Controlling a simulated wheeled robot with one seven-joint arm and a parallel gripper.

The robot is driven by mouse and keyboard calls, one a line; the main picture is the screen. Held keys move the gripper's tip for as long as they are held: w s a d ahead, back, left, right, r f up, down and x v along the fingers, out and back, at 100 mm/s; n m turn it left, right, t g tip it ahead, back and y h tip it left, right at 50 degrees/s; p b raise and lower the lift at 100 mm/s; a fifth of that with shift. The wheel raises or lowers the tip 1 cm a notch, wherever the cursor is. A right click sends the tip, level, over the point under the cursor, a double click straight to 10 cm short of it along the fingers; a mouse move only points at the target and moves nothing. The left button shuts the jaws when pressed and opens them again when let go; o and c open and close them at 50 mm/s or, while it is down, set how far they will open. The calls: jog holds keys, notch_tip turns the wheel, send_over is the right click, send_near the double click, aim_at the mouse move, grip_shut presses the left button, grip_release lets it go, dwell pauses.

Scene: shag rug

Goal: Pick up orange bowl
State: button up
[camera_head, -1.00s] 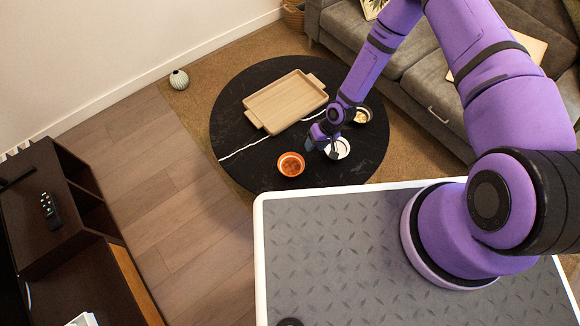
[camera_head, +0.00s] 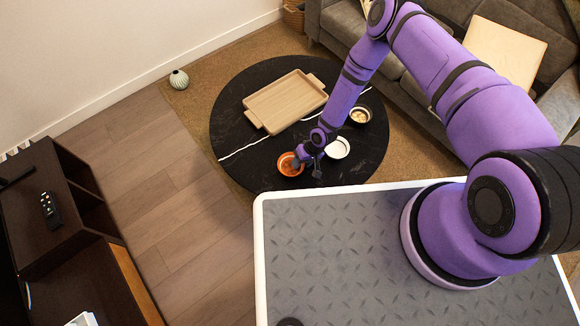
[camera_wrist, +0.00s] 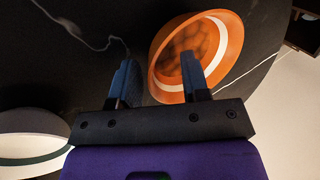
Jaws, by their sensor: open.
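The orange bowl (camera_head: 288,166) stands on the round black table (camera_head: 240,169), near its front edge. My gripper (camera_head: 307,167) is at the bowl's right side in the head view. In the wrist view, my open gripper (camera_wrist: 158,75) has its right finger overlapping the orange bowl (camera_wrist: 236,47) and its left finger outside it, with the bowl's near-left rim between them in the picture. I cannot tell whether a finger touches the bowl. Nothing is held.
A white bowl (camera_head: 340,148) stands just right of my gripper; it also shows in the wrist view (camera_wrist: 28,137). A darker bowl with pale contents (camera_head: 360,115) is behind it. A wooden tray (camera_head: 285,101) lies at the back of the table. A grey sofa (camera_head: 345,38) stands beyond.

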jog(key=shift+a+f, duration=0.15)
jog(key=shift+f, duration=0.15)
jog(key=shift+c, duration=0.3)
grip_shut()
jog(key=shift+r, duration=0.1)
